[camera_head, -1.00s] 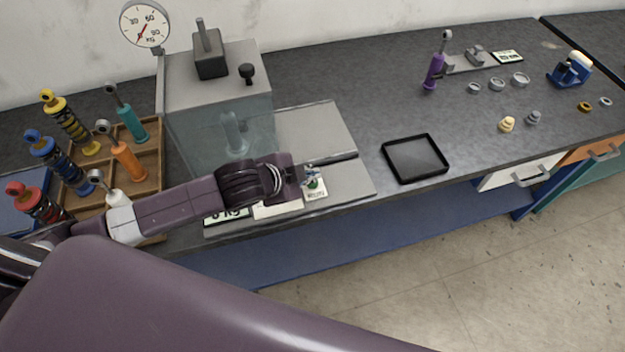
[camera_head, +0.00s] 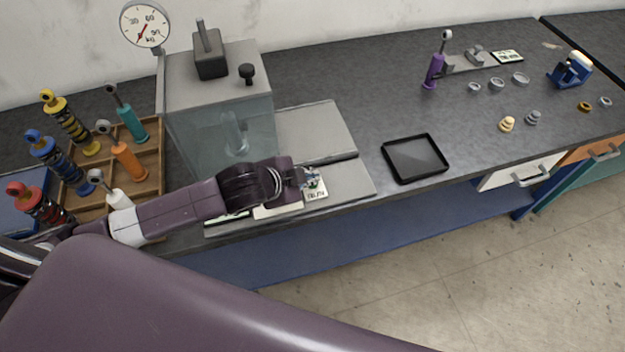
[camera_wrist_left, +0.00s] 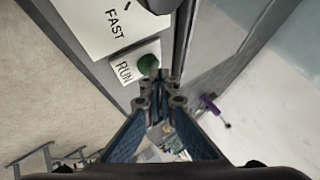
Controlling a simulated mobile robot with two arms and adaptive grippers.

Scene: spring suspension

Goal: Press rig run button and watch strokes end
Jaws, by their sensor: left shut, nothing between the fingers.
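The test rig (camera_head: 190,85) is a grey-topped box with a clear front, and a pale damper (camera_head: 235,135) shows inside it. Its front panel carries a label reading RUN (camera_head: 315,196) with a green button beside it, mostly hidden by the fingers in the head view. The wrist view shows the green button (camera_wrist_left: 148,64) next to the RUN label (camera_wrist_left: 124,71). My left gripper (camera_head: 312,180) is shut and empty, and its fingertips (camera_wrist_left: 160,84) are right by the button. I cannot tell whether they touch it. My right gripper is not in view.
A dial gauge (camera_head: 145,24) stands at the rig's back left. A wooden rack (camera_head: 150,165) with several coloured dampers is at the left. A black tray (camera_head: 444,163) lies to the right, with bare bench around it. A purple damper (camera_head: 434,72) and small rings stand further back.

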